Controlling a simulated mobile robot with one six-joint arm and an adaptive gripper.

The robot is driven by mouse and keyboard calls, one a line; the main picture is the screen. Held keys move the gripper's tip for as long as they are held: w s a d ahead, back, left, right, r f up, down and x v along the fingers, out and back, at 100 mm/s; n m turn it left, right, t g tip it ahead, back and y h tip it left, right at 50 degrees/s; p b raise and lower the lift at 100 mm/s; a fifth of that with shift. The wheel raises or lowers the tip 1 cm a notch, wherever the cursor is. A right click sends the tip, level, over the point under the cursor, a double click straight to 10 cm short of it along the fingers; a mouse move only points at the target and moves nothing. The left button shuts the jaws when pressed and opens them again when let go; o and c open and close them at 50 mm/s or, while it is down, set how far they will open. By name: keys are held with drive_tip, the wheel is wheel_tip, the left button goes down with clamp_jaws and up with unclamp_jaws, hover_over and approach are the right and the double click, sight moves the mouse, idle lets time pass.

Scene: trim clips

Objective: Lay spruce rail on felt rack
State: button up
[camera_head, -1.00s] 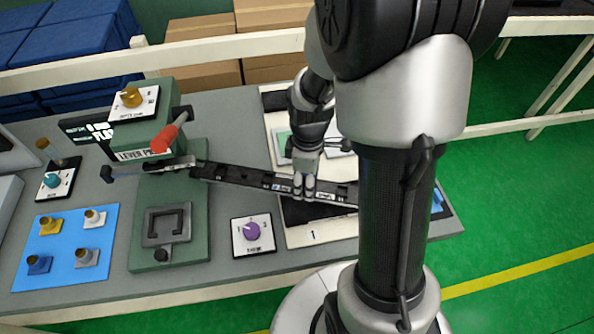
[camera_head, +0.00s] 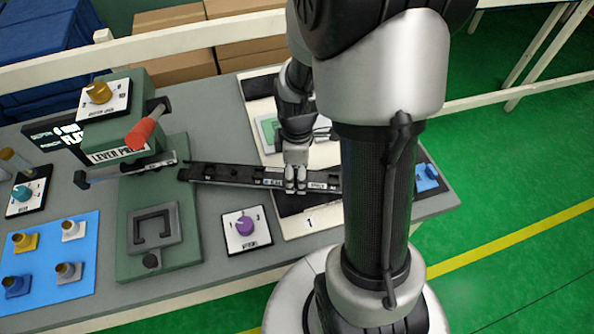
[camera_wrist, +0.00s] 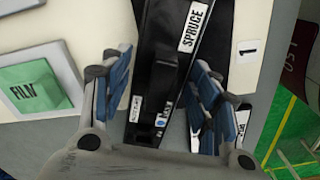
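The spruce rail (camera_head: 225,173) is a long, dark bar with small white labels. It runs left to right in the head view, its left end beside the lever press and its right end hidden behind my arm. My gripper (camera_head: 296,185) has its fingers around the rail near the right part and is shut on it. In the wrist view the black rail (camera_wrist: 170,60) lies between both finger pads, near a "SPRUCE" label. A black pad, apparently the felt rack (camera_head: 290,208), lies on a cream board below the rail. Whether the rail touches it, I cannot tell.
The green lever press (camera_head: 150,215) with a red-tipped lever (camera_head: 145,130) stands left of the rail. A purple knob plate (camera_head: 246,230) lies just in front. A blue mat (camera_head: 50,260) with several small fittings is at far left. A green "FILM" card (camera_wrist: 35,90) lies beside the gripper.

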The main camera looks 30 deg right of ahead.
drive_tip(key=shift+o, duration=1.2)
drive_tip(key=shift+r, duration=0.15)
wheel_tip(320, 180, up, 12)
drive_tip(key=p, duration=0.5)
drive_tip(key=s+a+r+m+t, duration=0.4)
drive_tip(key=s+a+r+m, duration=0.6)
drive_tip(key=r, duration=0.3)
drive_tip(key=shift+s+a+r+t, duration=0.3)
drive_tip(key=shift+s+a, duration=0.05)
drive_tip(key=shift+s, duration=0.55)
